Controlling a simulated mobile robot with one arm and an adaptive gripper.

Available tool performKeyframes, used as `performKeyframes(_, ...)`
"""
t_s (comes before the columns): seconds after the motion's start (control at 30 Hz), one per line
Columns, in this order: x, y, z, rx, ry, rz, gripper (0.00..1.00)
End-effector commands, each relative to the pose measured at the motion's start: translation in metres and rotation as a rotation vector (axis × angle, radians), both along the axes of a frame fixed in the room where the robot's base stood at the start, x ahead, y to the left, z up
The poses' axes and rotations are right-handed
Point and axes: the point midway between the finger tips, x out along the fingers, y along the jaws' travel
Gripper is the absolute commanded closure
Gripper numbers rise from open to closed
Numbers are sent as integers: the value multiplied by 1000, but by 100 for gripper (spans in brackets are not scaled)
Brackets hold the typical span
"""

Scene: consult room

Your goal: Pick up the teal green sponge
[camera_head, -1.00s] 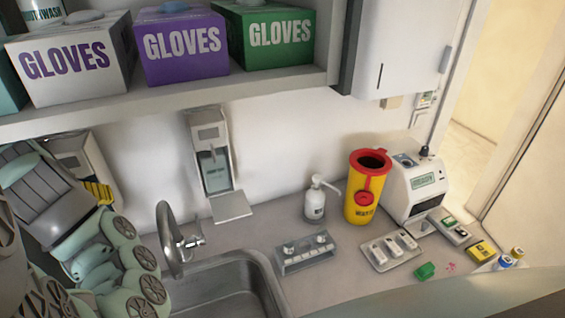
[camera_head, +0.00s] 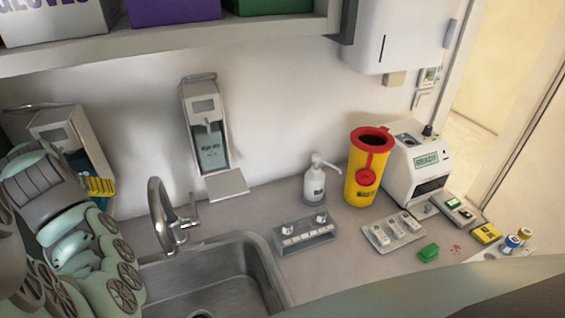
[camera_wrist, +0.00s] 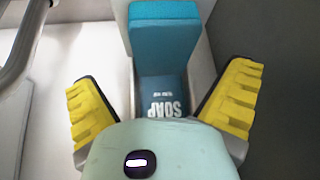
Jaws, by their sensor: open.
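A teal block (camera_wrist: 163,45) with a lighter, rough-looking end face shows at the top middle of the wrist view; it looks like the teal green sponge. It sits against a darker teal soap bottle (camera_wrist: 165,92) marked SOAP. My gripper (camera_wrist: 162,85) is open, with a yellow-padded finger on each side of the bottle and block. No contact with either finger shows. In the head view my gripper's yellow finger (camera_head: 100,187) is at the left, by a wall dispenser (camera_head: 75,125); my arm hides much of that area, and the block is not clear there.
A sink (camera_head: 215,280) with a tap (camera_head: 165,215) lies right of my arm. A second wall dispenser (camera_head: 208,135) hangs behind. A bright green piece (camera_head: 428,252) lies on the right counter near a yellow bin (camera_head: 362,185). A shelf (camera_head: 180,35) with glove boxes is above.

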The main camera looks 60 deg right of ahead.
Motion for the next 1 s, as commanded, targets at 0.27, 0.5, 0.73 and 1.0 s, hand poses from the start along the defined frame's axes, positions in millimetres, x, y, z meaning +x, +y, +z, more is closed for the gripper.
performKeyframes(0.27,8,0,-16,2,9,0,0)
performKeyframes(0.5,17,-2,-31,2,4,1,0)
performKeyframes(0.73,21,-4,-42,1,3,1,0)
performKeyframes(1.0,22,-5,-44,-1,1,2,0)
